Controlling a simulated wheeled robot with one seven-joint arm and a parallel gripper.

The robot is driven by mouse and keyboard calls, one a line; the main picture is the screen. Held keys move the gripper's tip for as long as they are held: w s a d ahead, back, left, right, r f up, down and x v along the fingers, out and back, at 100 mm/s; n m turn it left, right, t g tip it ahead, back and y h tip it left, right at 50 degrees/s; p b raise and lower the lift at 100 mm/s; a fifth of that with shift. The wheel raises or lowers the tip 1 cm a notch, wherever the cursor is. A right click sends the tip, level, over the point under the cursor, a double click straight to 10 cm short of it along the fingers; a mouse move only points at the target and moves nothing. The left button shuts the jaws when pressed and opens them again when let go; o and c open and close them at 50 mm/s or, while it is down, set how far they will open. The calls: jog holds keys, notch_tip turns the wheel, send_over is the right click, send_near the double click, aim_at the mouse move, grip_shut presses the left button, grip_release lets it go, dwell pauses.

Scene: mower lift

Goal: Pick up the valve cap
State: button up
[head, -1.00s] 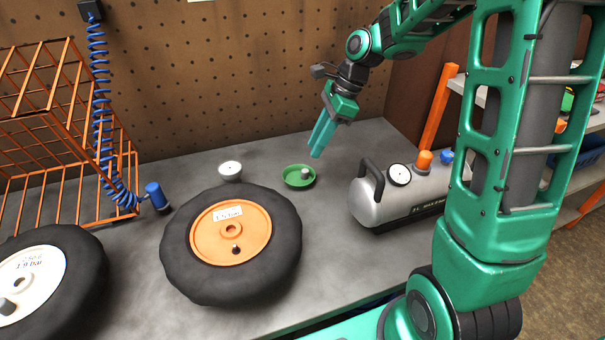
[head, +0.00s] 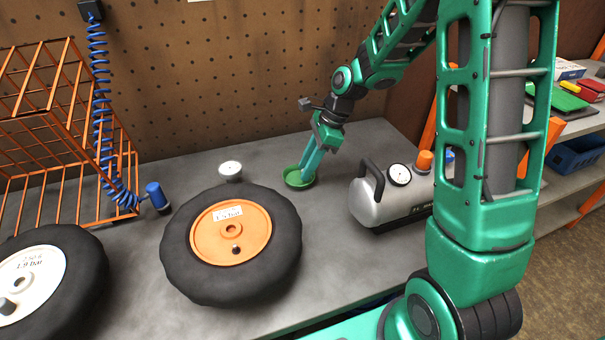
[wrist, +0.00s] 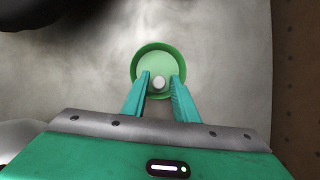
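The valve cap (wrist: 158,83) is a small grey-white piece in a round green dish (wrist: 159,50) on the bench. In the wrist view my gripper (wrist: 160,82) is open, with one finger on each side of the cap and a gap to each. In the head view my gripper (head: 304,172) points down into the green dish (head: 291,179), and its fingers hide the cap there. Whether the fingertips touch the dish floor I cannot tell.
A silver air tank (head: 372,202) with a gauge stands right of the dish. A wheel with an orange hub (head: 213,243) lies left of it, and a small white gauge (head: 230,169) stands behind the wheel. A blue hose (head: 101,110) hangs at the left.

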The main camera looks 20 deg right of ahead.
grip_shut()
jog(key=shift+r, duration=0.1)
